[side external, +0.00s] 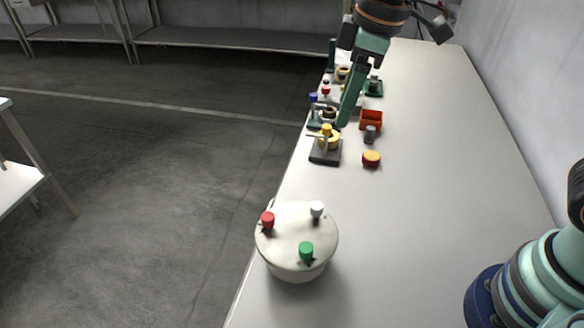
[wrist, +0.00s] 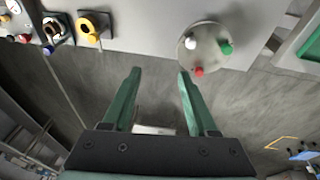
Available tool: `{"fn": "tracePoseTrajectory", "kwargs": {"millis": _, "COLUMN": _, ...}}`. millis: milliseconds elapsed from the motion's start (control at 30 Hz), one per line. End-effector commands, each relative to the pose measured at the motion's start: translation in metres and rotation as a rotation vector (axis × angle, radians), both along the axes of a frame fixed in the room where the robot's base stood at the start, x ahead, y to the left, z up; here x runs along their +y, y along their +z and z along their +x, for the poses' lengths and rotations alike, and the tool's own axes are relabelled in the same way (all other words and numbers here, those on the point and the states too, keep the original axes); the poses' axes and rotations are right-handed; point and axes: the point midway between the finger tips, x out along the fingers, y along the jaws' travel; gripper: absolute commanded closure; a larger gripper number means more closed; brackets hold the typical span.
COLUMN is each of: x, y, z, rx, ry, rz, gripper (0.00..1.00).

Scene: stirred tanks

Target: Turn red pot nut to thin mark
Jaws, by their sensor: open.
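The pale round pot (side external: 290,268) stands near the front left edge of the bench. On its lid are a red nut (side external: 267,220), a white nut (side external: 317,208) and a green nut (side external: 306,250). In the wrist view the red nut (wrist: 198,72) is on the lid's lower edge, just right of my right fingertip. A thin mark is too small to make out. My gripper (side external: 347,115) is over the far part of the bench, well away from the pot. Its two green fingers (wrist: 160,74) are apart with nothing between them.
A yellow-topped station (side external: 328,148) and other small stations line the left bench edge. A red bin (side external: 371,120), a grey cylinder (side external: 370,134) and a red-and-yellow round piece (side external: 371,159) stand nearby. The bench (side external: 430,170) is clear to the right. A wall borders its right side.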

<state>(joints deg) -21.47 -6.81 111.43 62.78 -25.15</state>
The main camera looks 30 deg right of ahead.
Motion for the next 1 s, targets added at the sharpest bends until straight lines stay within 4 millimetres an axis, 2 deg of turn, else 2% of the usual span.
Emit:
{"fn": "tracePoseTrajectory", "kwargs": {"millis": 33, "x": 0.021, "y": -0.006, "z": 0.004, "rx": 0.028, "ry": 0.085, "rz": -0.021, "gripper": 0.41}}
{"fn": "tracePoseTrajectory", "kwargs": {"millis": 200, "x": 0.082, "y": -0.025, "z": 0.010, "rx": 0.100, "ry": 0.361, "rz": -0.083, "gripper": 0.41}}
{"fn": "tracePoseTrajectory", "kwargs": {"millis": 300, "x": 0.111, "y": -0.037, "z": 0.008, "rx": 0.133, "ry": 0.492, "rz": -0.112, "gripper": 0.41}}
{"fn": "tracePoseTrajectory", "kwargs": {"millis": 400, "x": 0.131, "y": -0.046, "z": 0.005, "rx": 0.156, "ry": 0.584, "rz": -0.131, "gripper": 0.41}}
{"fn": "tracePoseTrajectory", "kwargs": {"millis": 533, "x": 0.145, "y": -0.053, "z": 0.003, "rx": 0.170, "ry": 0.645, "rz": -0.143, "gripper": 0.41}}
{"fn": "tracePoseTrajectory", "kwargs": {"millis": 733, "x": 0.146, "y": -0.068, "z": 0.002, "rx": 0.175, "ry": 0.655, "rz": -0.147, "gripper": 0.41}}
{"fn": "tracePoseTrajectory", "kwargs": {"millis": 1000, "x": 0.145, "y": -0.119, "z": 0.002, "rx": 0.177, "ry": 0.653, "rz": -0.148, "gripper": 0.41}}
